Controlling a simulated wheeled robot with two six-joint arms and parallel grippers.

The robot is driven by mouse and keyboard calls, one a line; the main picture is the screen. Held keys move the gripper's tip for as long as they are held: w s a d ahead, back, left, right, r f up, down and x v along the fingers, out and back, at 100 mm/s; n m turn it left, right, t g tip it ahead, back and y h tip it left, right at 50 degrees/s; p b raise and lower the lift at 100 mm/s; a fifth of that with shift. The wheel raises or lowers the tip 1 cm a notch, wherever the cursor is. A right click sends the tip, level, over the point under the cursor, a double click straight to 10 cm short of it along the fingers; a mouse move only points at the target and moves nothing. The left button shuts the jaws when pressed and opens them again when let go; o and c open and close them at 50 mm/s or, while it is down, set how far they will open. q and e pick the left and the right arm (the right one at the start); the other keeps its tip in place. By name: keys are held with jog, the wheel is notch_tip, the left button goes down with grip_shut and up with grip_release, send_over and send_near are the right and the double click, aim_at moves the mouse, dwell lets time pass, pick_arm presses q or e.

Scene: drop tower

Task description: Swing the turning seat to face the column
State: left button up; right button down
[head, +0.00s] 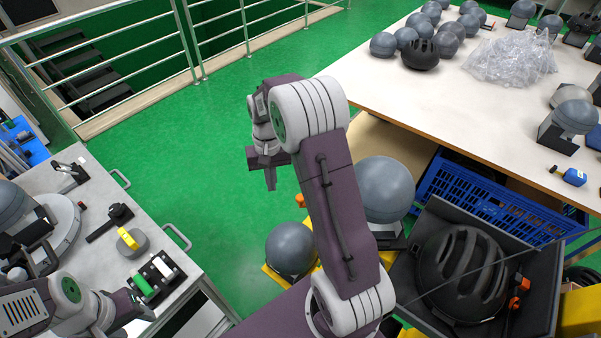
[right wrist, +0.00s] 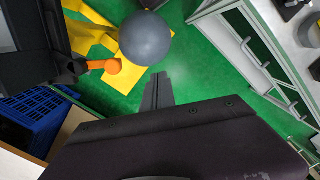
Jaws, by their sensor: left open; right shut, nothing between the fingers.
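A round pale plate (head: 67,218) at the left edge of the head view appears to be the turning seat. A grey ball-like form (head: 12,203) and dark fittings are on or beside it, partly cut off by the frame. I cannot make out the column for certain. My left gripper (head: 140,308) is open at the lower left, in front of the plate and close to the cart's near side; its fingers are hard to see. My right gripper (head: 269,180) is shut and empty above the green floor; its fingers also show in the right wrist view (right wrist: 157,90).
A black helmet (head: 462,275) lies in a dark tray. Green floor is clear behind.

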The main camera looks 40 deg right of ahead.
jog(key=w+d+r+m+g+y+p, duration=0.15)
jog(key=d+r+m+p, duration=0.4)
jog(key=d+p, duration=0.8)
pick_arm(q)
notch_tip(320, 180, up, 23)
jog(key=p, duration=0.7)
pick_arm(e)
jog(key=s+a+f+n, duration=0.2)
jog(key=s+a+f, duration=0.2)
jog(key=f, duration=0.5)
jog(key=shift+s+a+f, duration=0.25)
jog(key=shift+s+a, duration=0.1)
jog(key=shift+a, duration=0.35)
jog(key=shift+w+h, duration=0.1)
jog(key=shift+h, duration=0.15)
pick_arm(q)
jog(key=shift+r, duration=0.1)
